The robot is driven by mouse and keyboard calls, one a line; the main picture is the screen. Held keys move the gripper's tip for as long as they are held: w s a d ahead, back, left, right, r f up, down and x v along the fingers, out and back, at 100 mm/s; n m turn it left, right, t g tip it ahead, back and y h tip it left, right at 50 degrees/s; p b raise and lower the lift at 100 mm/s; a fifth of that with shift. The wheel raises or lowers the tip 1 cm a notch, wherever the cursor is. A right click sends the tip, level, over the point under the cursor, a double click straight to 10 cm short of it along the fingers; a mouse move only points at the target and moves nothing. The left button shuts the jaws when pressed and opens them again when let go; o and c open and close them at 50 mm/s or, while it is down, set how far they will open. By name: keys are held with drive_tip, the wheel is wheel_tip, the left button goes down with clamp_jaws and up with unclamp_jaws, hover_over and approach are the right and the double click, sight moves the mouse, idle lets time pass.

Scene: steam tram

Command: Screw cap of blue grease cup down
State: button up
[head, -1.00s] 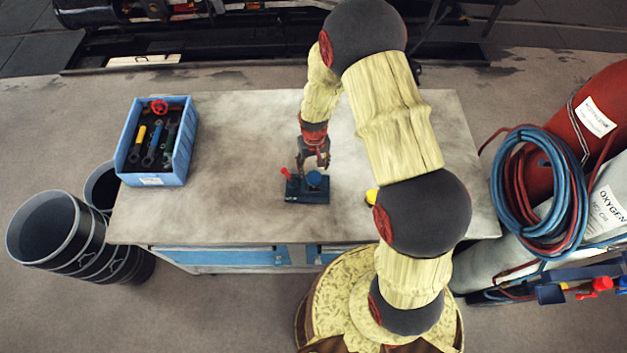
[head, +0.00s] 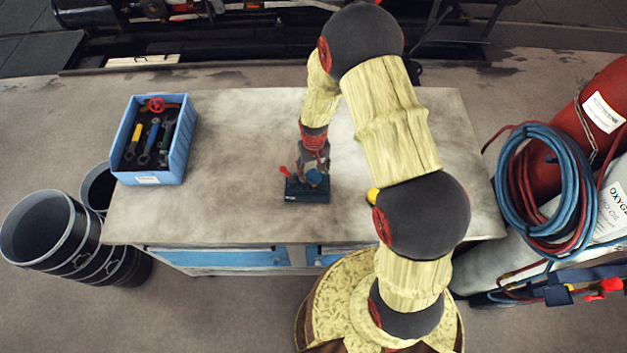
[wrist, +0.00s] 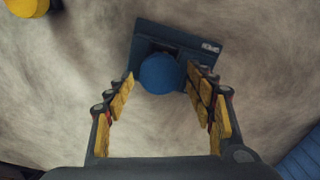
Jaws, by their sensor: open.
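The blue grease cup cap (wrist: 160,74) is a round blue knob on a dark blue base block (wrist: 208,46), which lies on the workbench. In the head view the blue cap (head: 314,177) sits on the right part of the base (head: 306,196), with a red part (head: 285,171) at its left. My gripper (wrist: 160,82) is open, with its yellow-padded fingers on the left and right of the cap. In the head view my gripper (head: 315,172) is right at the cap and partly hides it. I cannot tell whether the fingers touch it.
A blue bin (head: 180,150) with several tools and a red valve wheel stands at the bench's left. A yellow object (head: 373,195) is partly hidden behind my arm. Gas cylinders with hoses (head: 545,190) stand at the right. The bench middle (head: 230,150) is clear.

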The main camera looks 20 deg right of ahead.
drive_tip(key=shift+f+b, duration=0.35)
drive_tip(key=shift+f, duration=0.45)
drive_tip(key=shift+c, duration=0.8)
drive_tip(key=c, duration=0.9)
drive_tip(key=o, duration=1.3)
drive_tip(key=shift+c, duration=0.2)
drive_tip(key=shift+o, duration=0.9)
drive_tip(key=shift+r, duration=0.1)
drive_tip(key=shift+r+p, duration=1.2)
drive_tip(key=shift+r, duration=1.3)
